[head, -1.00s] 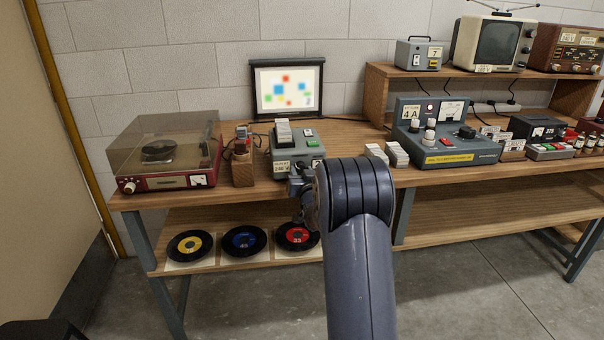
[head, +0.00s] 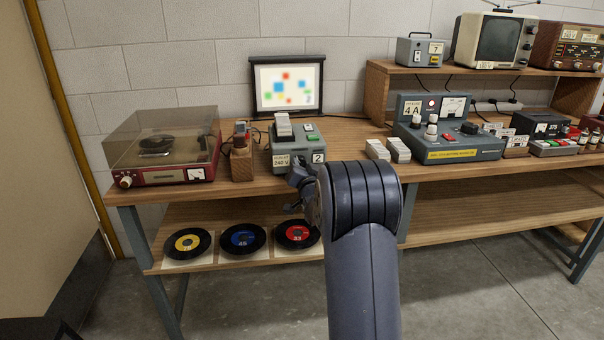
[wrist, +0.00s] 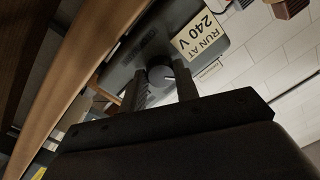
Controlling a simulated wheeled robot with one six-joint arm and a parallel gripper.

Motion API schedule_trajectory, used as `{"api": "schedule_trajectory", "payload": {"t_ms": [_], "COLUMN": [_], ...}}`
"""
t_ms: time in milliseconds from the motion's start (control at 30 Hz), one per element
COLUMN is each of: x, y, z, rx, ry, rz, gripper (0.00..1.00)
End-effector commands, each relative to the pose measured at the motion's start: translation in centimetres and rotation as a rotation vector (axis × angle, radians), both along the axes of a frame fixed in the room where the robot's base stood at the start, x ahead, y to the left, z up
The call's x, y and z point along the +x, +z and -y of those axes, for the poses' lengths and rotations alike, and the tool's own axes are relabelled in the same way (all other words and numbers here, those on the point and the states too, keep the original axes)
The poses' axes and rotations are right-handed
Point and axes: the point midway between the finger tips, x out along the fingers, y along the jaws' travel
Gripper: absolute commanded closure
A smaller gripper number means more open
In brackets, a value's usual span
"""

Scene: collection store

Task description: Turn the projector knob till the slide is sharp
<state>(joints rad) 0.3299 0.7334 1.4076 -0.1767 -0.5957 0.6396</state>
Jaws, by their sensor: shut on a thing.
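The slide projector (head: 312,160) is a grey box with a "RUN AT 240 V" label, standing at the front of the bench. Its dark round knob (wrist: 160,76) shows in the wrist view, between the two fingers of my gripper (wrist: 159,73). My gripper (head: 296,180) is shut on the knob at the projector's front; in the head view my wrist and arm hide the knob. The screen (head: 287,113) behind the projector shows the slide (head: 286,85) as coloured squares with soft, blurred edges.
A record player (head: 160,175) under a smoky lid and a small wooden block holder (head: 241,168) stand left of the projector. White slide boxes (head: 388,150) and a grey-blue control unit (head: 455,145) stand to the right. Records (head: 243,239) lie on the shelf below.

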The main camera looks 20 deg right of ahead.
Motion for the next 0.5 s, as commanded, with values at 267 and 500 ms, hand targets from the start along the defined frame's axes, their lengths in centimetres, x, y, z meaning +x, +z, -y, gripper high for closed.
{"api": "schedule_trajectory", "payload": {"t_ms": [267, 500], "x": [0.0, 0.01], "y": [0.01, 0.01], "z": [0.0, 0.0], "rx": [0.012, 0.011], "ry": [0.0, 0.0], "rz": [0.001, 0.001], "gripper": [0.93, 0.56]}}
